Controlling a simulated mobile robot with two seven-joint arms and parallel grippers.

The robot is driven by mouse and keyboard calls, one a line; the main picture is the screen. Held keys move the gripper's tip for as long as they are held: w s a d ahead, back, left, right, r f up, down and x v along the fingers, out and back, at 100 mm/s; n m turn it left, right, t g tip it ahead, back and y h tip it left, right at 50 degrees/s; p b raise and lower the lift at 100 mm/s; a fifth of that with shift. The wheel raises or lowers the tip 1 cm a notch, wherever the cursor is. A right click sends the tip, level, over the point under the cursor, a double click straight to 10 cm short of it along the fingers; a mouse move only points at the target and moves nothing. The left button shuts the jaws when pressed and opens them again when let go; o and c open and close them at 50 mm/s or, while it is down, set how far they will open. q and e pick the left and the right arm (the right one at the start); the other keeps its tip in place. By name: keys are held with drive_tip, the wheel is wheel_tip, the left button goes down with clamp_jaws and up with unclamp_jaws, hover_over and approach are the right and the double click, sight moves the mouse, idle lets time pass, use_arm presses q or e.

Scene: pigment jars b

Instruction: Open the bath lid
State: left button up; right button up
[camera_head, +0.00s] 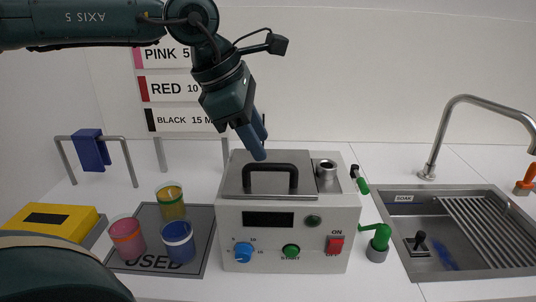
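The bath (230,222) is a light grey box standing on the white counter, with a dark display, knobs and a red switch on its front. Its grey metal lid (236,180) lies flat and closed on top, with a black arched handle (270,168) near its front edge. My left gripper (259,146) comes down from above, its blue fingers pointing at the rear part of the lid, behind the handle and apart from it. The fingers overlap in this view, so their opening cannot be judged. A dark rounded part of my own body fills the lower left corner; my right gripper is not visible.
Jars in pink (127,238), yellow (171,203) and blue (178,241) stand on a grey mat (208,226) left of the bath. A yellow box (72,218) and a rack with a blue cloth (91,150) are farther left. A sink (404,208) with tap (432,150) is right.

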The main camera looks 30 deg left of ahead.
sight(272, 164)
use_arm(q)
drive_tip(key=x, duration=0.5)
drive_tip(key=shift+r, duration=0.1)
clamp_jaws()
idle(0.5)
